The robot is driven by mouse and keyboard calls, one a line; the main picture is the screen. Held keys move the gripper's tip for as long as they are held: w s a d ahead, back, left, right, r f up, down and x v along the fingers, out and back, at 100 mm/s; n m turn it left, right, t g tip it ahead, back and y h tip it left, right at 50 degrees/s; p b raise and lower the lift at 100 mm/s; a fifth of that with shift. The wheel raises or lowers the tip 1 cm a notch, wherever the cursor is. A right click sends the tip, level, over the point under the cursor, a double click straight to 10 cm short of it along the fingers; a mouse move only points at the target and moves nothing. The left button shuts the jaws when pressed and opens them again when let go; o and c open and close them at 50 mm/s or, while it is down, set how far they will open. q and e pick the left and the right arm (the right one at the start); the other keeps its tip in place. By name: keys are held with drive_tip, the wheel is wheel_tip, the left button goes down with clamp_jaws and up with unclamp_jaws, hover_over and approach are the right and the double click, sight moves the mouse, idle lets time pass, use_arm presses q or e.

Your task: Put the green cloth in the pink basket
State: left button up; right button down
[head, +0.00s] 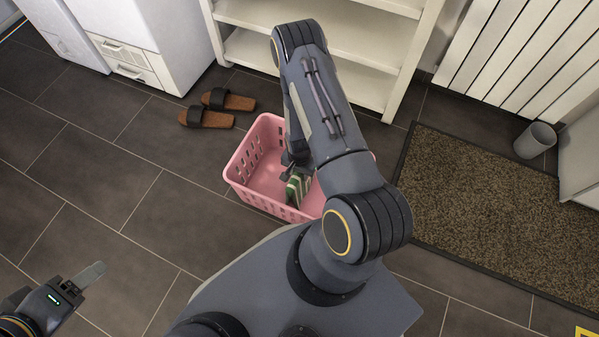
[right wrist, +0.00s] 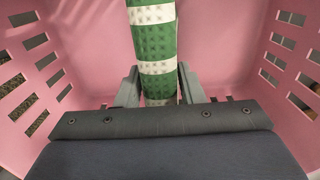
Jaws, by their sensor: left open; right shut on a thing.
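The pink basket (head: 243,170) stands on the floor in front of me, partly hidden by my right arm. My right gripper (head: 293,172) reaches down into the basket. The green cloth (head: 297,189), with white bands, is between its fingers inside the basket walls. In the right wrist view the right gripper (right wrist: 158,92) is shut on the green cloth (right wrist: 155,45), and the pink basket (right wrist: 70,45) surrounds both. I cannot tell whether the cloth touches the basket floor. My left gripper (head: 80,283) is open and empty at the lower left, away from the basket.
Brown sandals (head: 217,108) lie left of the basket. A white shelf (head: 350,45) stands behind it. A brown mat (head: 480,210) and a grey bin (head: 535,140) are at the right. White machines (head: 130,35) stand at the back left. The tiled floor at left is clear.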

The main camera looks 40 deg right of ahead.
drive_tip(key=c, duration=0.9)
unclamp_jaws()
drive_tip(key=shift+c, duration=0.2)
